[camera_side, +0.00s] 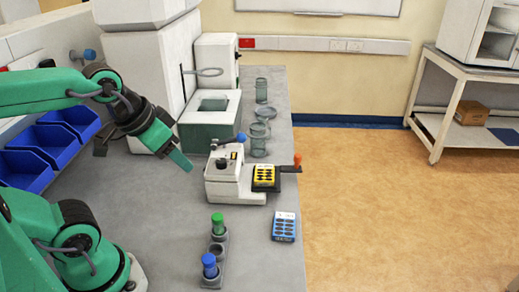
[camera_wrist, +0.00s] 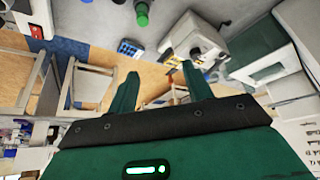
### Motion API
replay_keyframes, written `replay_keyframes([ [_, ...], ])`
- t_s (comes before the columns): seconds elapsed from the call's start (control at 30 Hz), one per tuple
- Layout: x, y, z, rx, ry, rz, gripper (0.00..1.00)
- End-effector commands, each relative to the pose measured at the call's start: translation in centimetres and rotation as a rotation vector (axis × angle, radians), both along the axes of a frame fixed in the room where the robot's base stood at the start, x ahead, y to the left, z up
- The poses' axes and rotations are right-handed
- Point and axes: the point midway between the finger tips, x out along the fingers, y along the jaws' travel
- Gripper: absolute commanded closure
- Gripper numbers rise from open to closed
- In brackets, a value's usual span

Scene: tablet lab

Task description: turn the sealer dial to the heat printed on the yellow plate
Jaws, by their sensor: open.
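The white sealer (camera_side: 235,185) stands on the grey bench and also shows in the wrist view (camera_wrist: 190,35). A small dark round part (camera_side: 221,162) on its top looks like the dial; its setting is too small to read. A yellow plate (camera_side: 265,176) with dark marks lies at the sealer's right side; no heat value is legible on it. My gripper (camera_side: 183,161) is up and left of the sealer in the side view, apart from it. In the wrist view my gripper (camera_wrist: 160,68) has its two fingers spread, with nothing between them.
A blue blister card (camera_side: 284,226) lies at the bench's right edge. A grey rack (camera_side: 221,262) holds a green-topped piece (camera_side: 217,222) and a blue-topped piece (camera_side: 209,264). Glass jars (camera_side: 259,138) stand behind the sealer. Blue bins (camera_side: 38,145) line the left wall. An orange-tipped lever (camera_side: 297,160) sticks out right.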

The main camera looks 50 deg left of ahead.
Motion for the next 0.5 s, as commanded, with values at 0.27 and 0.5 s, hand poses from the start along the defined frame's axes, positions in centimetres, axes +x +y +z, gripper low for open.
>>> replay_keyframes([
  [0.27, 1.2, 0.4, 0.3, -0.007, 0.038, 0.029, 0.5],
  [0.5, 4.0, 1.4, 0.6, -0.022, 0.123, 0.094, 0.5],
])
